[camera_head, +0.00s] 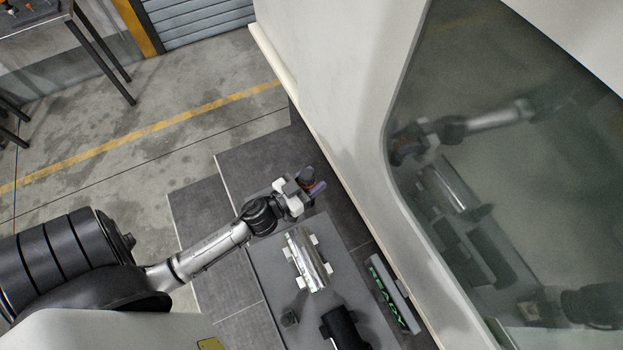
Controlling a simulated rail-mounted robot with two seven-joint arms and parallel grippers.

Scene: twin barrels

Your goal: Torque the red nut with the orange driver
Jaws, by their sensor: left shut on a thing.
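My left gripper (302,187) is stretched out over the far end of the grey work table (255,272), near the white machine wall. It is shut on a dark tool with a small orange part, which looks like the orange driver (308,174). The gripper hides part of the tool. A shiny silver barrel (311,262) lies in white holders on the table, below the gripper in the picture and apart from it. A black barrel (345,328) lies nearer the bottom edge. I cannot make out the red nut. My right gripper is not in view.
A sign with green READY letters (387,293) stands right of the barrels. The white machine (330,75) with a dark reflecting window (500,200) bounds the right side. Open floor (190,115) lies to the upper left.

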